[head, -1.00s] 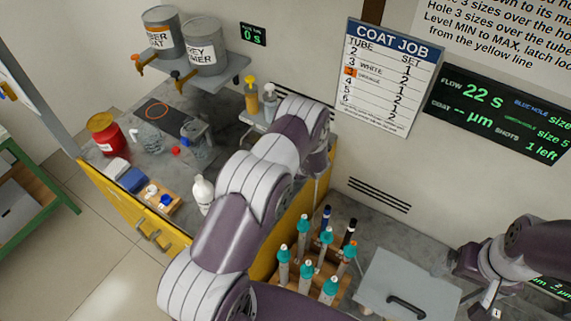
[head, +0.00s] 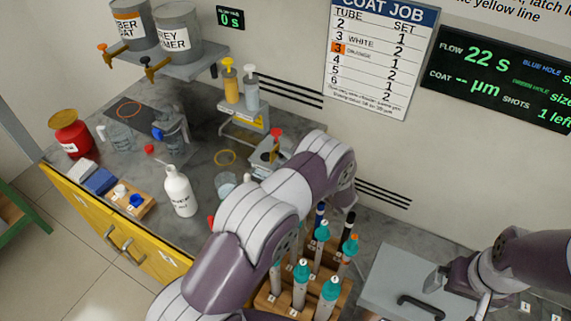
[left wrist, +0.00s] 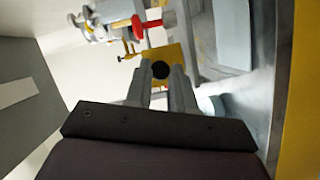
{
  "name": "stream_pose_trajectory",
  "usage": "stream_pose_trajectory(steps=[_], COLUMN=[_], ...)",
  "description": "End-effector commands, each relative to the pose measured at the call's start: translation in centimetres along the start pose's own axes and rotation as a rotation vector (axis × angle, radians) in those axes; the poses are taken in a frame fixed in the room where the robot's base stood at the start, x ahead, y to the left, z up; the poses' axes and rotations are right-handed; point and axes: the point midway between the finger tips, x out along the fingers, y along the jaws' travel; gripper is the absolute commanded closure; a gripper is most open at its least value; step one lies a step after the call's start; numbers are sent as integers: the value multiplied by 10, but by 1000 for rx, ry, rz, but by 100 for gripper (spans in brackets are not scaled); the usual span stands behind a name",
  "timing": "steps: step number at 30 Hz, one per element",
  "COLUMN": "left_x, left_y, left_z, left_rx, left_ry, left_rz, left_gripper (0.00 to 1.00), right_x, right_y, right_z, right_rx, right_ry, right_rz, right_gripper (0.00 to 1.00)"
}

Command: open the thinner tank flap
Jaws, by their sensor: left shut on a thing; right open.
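A flat grey flap (head: 376,284) with a black bar handle (head: 420,306) lies level at the lower right in the head view; it looks closed. No label on it is readable. My right gripper (head: 437,277) is open and empty by the flap's right side, near the handle. My left arm crosses the middle of the head view, and its gripper is hidden there behind the arm. In the left wrist view my left gripper (left wrist: 161,78) is shut on a small dark round-ended thing (left wrist: 160,69). What that thing is cannot be told.
A wooden rack (head: 268,303) of teal-capped tubes stands left of the flap. A white bottle (head: 180,192), a red can (head: 71,136) and pump bottles (head: 231,82) stand on the left bench. Two grey tanks (head: 177,32) sit on a shelf. The wall is close behind.

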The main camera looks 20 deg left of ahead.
Motion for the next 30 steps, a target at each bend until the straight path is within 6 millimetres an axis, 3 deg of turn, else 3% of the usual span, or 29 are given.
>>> stream_pose_trajectory(steps=[5, 19, 20, 21, 30], left_x=[-1, -2, -2, -2, -2], left_y=[-4, -2, -2, -2, -2], left_z=[2, 2, 2, 2, 2], left_rx=[15, 18, 18, 18, 17], left_ry=[11, 15, 15, 15, 15], left_rz=[29, 38, 38, 38, 37], left_gripper=[100, 100, 67, 54, 51], right_x=[10, 10, 11, 11, 11], right_y=[0, 0, 0, 0, 0], right_z=[1, 1, 1, 1, 1], right_rx=[0, 0, 0, 0, 0], right_ry=[0, 0, 0, 0, 0], right_rz=[0, 0, 0, 0, 0], right_gripper=[0, 0, 0, 0, 0])
